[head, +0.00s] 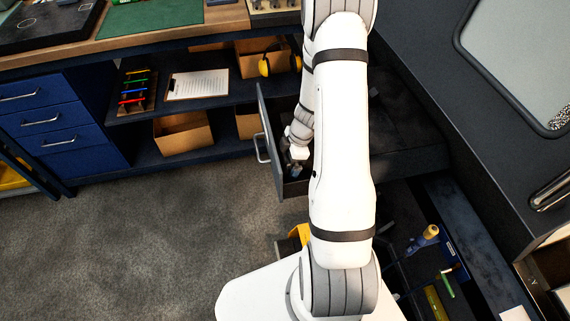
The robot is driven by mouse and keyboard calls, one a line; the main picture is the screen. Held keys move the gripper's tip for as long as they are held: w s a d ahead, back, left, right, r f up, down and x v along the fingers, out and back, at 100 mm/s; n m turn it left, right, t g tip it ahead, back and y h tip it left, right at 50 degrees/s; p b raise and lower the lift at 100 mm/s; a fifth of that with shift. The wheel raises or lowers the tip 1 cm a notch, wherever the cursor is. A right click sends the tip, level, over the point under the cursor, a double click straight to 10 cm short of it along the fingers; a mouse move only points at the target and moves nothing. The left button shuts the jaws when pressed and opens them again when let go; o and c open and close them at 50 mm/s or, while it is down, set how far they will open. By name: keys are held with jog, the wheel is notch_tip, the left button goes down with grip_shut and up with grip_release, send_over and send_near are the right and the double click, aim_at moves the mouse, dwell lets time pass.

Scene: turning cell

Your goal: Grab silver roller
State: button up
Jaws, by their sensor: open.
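My white arm runs down the middle of the head view, and its wrist points down into an open grey drawer (271,135). My gripper (294,168) is small and dark at the end of the wrist, inside the drawer behind its front panel. It is open. I cannot make out a silver roller in this view. The drawer's inside is mostly hidden by my arm and wrist, so I cannot tell what lies between or beside the fingers.
The drawer's front handle (262,148) faces left. A workbench with blue drawers (40,120) and shelves stands at the left and back. A lower open drawer with tools such as a yellow-handled one (431,232) is at the right. The grey floor (150,240) is clear at the left.

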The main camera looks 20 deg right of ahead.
jog(key=shift+c, duration=0.2)
jog(key=c, duration=1)
